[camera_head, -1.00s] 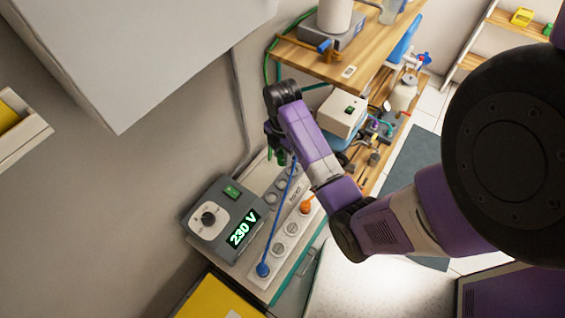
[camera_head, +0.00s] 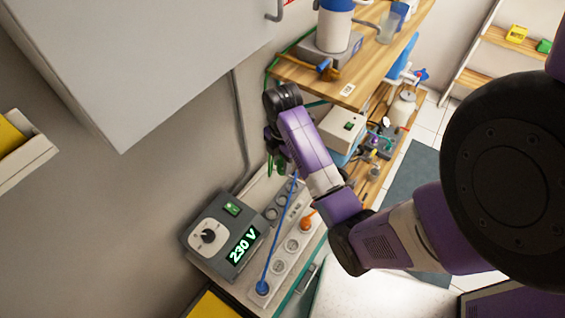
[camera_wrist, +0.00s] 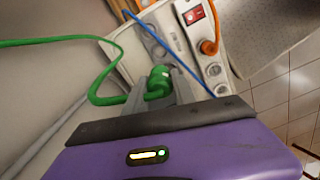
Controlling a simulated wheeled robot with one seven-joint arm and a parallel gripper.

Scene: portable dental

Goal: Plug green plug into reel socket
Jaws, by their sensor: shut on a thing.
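The green plug (camera_wrist: 158,82) is between my gripper's fingers in the wrist view, with its green cable (camera_wrist: 95,85) looping off to the left. My gripper (camera_wrist: 155,97) is shut on it. In the head view my gripper (camera_head: 277,160) hangs above the far end of the socket units, and the plug is mostly hidden by the arm. A grey unit with round sockets (camera_head: 271,213) lies beside a white socket strip (camera_head: 279,267). Sockets (camera_wrist: 150,38) also show ahead of the plug in the wrist view. I cannot tell which is the reel socket.
A blue plug (camera_head: 262,288) and an orange plug (camera_head: 307,223) sit in the white strip. The blue cable (camera_wrist: 165,48) crosses close ahead of my gripper. A grey 230 V box (camera_head: 222,238) stands left. A wooden shelf (camera_head: 350,72) is behind; a wall cabinet overhangs at upper left.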

